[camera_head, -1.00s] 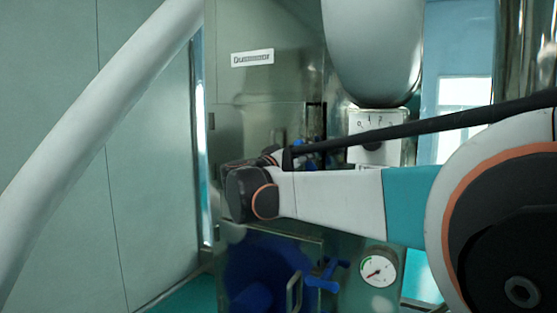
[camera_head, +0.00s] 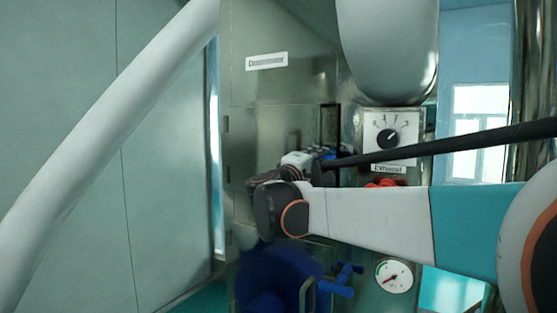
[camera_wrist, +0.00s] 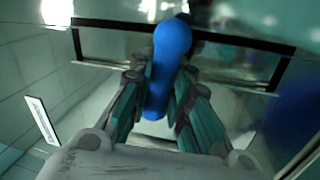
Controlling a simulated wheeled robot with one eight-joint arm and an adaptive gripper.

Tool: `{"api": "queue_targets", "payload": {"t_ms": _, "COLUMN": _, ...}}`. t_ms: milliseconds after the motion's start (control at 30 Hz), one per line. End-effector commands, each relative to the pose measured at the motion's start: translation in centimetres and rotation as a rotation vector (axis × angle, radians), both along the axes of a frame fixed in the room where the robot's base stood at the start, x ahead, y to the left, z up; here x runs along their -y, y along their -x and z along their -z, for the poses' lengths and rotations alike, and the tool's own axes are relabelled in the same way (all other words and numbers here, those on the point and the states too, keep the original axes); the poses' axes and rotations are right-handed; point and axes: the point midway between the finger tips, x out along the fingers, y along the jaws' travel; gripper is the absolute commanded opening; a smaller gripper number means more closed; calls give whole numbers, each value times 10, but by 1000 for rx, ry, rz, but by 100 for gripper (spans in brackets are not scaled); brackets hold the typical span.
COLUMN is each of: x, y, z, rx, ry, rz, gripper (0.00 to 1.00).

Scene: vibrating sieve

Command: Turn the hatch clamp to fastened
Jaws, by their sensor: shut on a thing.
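The blue hatch clamp handle (camera_wrist: 170,58) stands between my gripper's two fingers (camera_wrist: 158,100) in the wrist view, and the fingers are closed on it from both sides. In the head view, my gripper (camera_head: 318,155) is at the right edge of the steel hatch panel (camera_head: 280,110), next to a dark slot. Only a small blue part of the clamp shows there. My own arm hides much of the clamp and its mount, so its exact angle cannot be told.
A dial box (camera_head: 391,135) is right of the clamp, with red parts (camera_head: 385,183) below it. Lower down are a blue round part (camera_head: 275,280), a blue valve handle (camera_head: 345,278) and a pressure gauge (camera_head: 394,276). A thick pale pipe (camera_head: 110,150) crosses the left side.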

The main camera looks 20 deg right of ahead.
Motion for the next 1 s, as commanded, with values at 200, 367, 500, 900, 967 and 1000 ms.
{"api": "queue_targets", "payload": {"t_ms": 200, "x": 0, "y": 0, "z": 2, "rx": -82, "ry": 63, "rz": -1, "gripper": 0}}
{"api": "queue_targets", "payload": {"t_ms": 367, "x": 0, "y": 0, "z": 2, "rx": -114, "ry": 88, "rz": 0, "gripper": 0}}
{"api": "queue_targets", "payload": {"t_ms": 500, "x": 0, "y": 0, "z": 2, "rx": -128, "ry": 98, "rz": -1, "gripper": 0}}
{"api": "queue_targets", "payload": {"t_ms": 900, "x": 0, "y": 1, "z": 3, "rx": -131, "ry": 100, "rz": -1, "gripper": 20}}
{"api": "queue_targets", "payload": {"t_ms": 967, "x": 0, "y": 0, "z": 3, "rx": -131, "ry": 100, "rz": -1, "gripper": 34}}
{"api": "queue_targets", "payload": {"t_ms": 1000, "x": 0, "y": 0, "z": 3, "rx": -130, "ry": 99, "rz": -1, "gripper": 39}}
